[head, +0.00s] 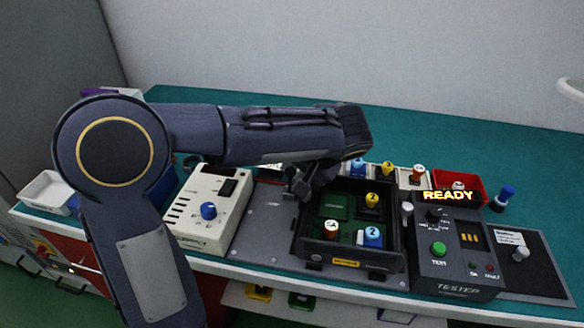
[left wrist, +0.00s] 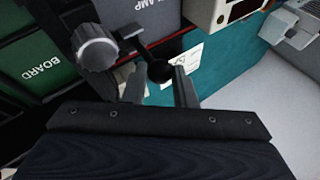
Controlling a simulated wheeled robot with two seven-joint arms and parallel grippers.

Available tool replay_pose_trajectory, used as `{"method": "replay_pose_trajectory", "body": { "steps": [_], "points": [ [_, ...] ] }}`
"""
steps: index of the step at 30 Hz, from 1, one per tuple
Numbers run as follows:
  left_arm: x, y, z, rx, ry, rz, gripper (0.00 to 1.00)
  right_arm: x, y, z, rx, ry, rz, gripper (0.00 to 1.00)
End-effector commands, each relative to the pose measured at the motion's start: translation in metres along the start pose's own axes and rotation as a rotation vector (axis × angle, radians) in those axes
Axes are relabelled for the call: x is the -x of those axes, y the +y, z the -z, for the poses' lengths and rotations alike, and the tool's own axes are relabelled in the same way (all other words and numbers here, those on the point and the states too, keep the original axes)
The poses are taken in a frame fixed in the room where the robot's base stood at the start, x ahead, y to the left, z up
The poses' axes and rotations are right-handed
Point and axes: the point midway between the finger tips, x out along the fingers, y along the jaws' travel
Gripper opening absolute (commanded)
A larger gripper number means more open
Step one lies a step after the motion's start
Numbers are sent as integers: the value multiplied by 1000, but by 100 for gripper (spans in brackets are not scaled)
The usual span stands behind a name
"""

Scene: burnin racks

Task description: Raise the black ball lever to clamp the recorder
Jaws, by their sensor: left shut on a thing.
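My left gripper (head: 300,186) is at the left rear of an open black box (head: 392,262), which I take to be the recorder. In the left wrist view, the gripper (left wrist: 160,88) is shut on the black ball (left wrist: 160,70) of the lever, with a finger on each side. The lever's dark arm (left wrist: 135,38) runs from the ball toward a grey knob (left wrist: 97,50) and the grey surface marked "CLAMP" (left wrist: 168,12). In the head view my left arm hides the ball. The box holds a green board (head: 334,205) and several numbered parts. My right gripper is not in view.
A white unit with a blue knob (head: 208,211) stands left of the grey plate (head: 262,232). A dark tester (head: 455,272) with a lit "READY" sign stands close on the right. A red tray (head: 478,186) is behind it. The teal bench (head: 540,230) is clear at back right.

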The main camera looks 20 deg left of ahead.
Motion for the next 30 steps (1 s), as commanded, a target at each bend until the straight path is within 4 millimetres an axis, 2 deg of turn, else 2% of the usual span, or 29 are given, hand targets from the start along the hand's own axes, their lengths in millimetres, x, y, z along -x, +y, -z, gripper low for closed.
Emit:
{"method": "replay_pose_trajectory", "body": {
  "steps": [8, 9, 14, 23, 26, 30],
  "points": [
    [0, 0, 0, -3, 1, -1, 0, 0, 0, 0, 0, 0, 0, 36],
    [0, 1, 0, -3, 1, -1, 27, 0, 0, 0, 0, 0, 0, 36],
    [0, 0, 0, -2, 1, -1, 46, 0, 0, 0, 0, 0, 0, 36],
    [2, 0, 0, -2, 1, -1, 46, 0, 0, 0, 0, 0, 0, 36],
    [13, 0, 1, -2, 2, -1, 46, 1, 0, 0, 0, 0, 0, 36],
    [37, 0, 1, -2, 4, -2, 46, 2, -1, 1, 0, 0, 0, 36]
  ]
}}
